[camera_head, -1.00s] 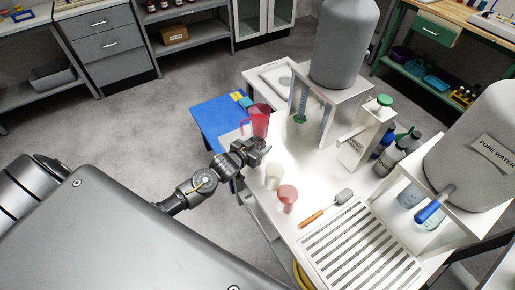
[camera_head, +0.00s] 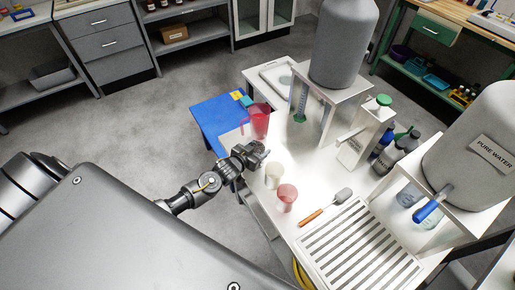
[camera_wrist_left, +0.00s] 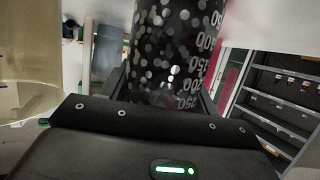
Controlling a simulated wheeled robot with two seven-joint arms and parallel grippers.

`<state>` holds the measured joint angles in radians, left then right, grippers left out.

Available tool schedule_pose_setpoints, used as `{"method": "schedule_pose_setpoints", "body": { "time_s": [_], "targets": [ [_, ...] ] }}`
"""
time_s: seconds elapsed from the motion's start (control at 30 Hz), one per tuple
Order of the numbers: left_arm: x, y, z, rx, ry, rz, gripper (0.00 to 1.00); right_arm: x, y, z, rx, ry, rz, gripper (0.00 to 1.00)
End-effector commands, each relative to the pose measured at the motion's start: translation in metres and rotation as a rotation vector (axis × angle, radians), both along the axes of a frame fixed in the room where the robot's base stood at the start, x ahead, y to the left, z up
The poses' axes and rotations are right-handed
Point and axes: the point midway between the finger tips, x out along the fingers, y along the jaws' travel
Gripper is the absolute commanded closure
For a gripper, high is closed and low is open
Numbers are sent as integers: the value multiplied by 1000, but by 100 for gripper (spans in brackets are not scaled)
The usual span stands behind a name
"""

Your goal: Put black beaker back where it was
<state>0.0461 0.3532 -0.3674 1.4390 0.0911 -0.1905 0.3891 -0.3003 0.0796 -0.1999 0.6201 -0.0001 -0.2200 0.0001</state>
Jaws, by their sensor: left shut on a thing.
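The black beaker (camera_wrist_left: 172,50) fills the upper middle of the left wrist view, with pale speckles and printed graduation marks. In the head view my left gripper (camera_head: 258,153) is at the left edge of the white table, just left of a pale beaker (camera_head: 274,176). The held beaker cannot be made out clearly there.
A red pitcher (camera_head: 259,120) stands behind the gripper and a pink beaker (camera_head: 287,197) in front right. A spatula with an orange handle (camera_head: 312,216) lies beside a slatted rack (camera_head: 362,250). A blue stand (camera_head: 215,118) is at the left.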

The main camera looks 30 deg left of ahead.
Motion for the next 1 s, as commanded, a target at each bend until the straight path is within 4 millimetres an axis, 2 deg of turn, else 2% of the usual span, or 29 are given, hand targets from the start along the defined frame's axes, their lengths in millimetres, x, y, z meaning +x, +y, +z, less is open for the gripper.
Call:
{"method": "schedule_pose_setpoints", "body": {
  "time_s": [0.03,0.07,0.2,0.57,0.67,1.0],
  "targets": [
    [0,0,-3,0,0,0,67,0,0,-2,0,0,0,64],
    [0,0,-2,0,0,0,36,0,0,-1,0,0,0,64],
    [0,0,-1,0,0,0,18,0,0,-1,0,0,0,64],
    [-2,0,3,0,1,0,18,0,0,2,0,0,0,64],
    [-14,2,5,0,1,-1,18,0,0,0,0,0,0,64],
    [-80,11,29,1,1,0,18,0,0,-5,0,-1,0,64]
  ]
}}
